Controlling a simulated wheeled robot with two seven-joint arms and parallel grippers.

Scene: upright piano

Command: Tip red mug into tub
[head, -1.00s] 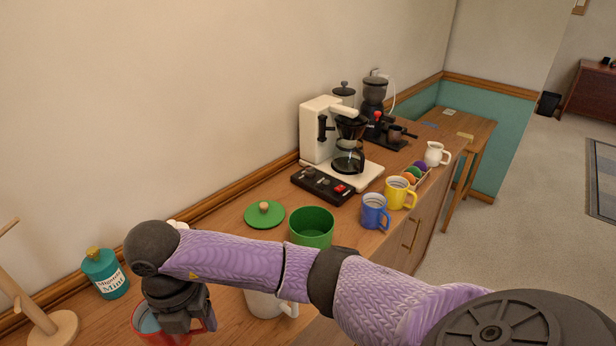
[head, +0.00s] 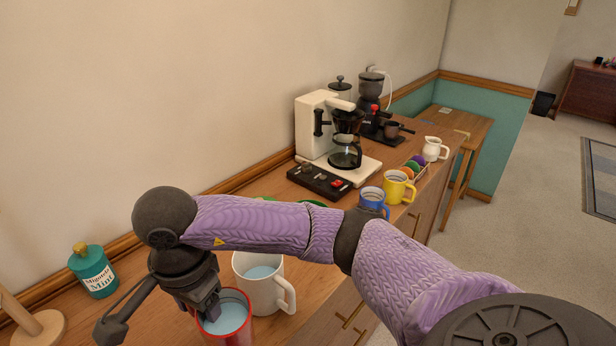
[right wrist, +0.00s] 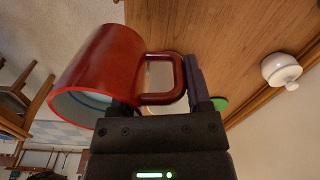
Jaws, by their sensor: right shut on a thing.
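The red mug (head: 240,333) is near the bottom of the head view, roughly upright, with light blue inside. My right gripper (head: 211,303) is shut on it; in the right wrist view the red mug (right wrist: 97,72) has its handle at the jaws (right wrist: 160,95). Whether its base touches the counter is unclear. The green tub (head: 313,203) is mostly hidden behind my right arm; only a bit of rim shows, beyond and right of the mug. My left gripper is out of view.
A white mug (head: 255,296) stands close beside the red mug. A green lid (head: 266,198) peeks over my arm. Blue (head: 373,196) and yellow (head: 396,188) mugs stand near the counter's front edge. A coffee maker (head: 312,125) is behind. A teal mint bottle (head: 94,272) is left.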

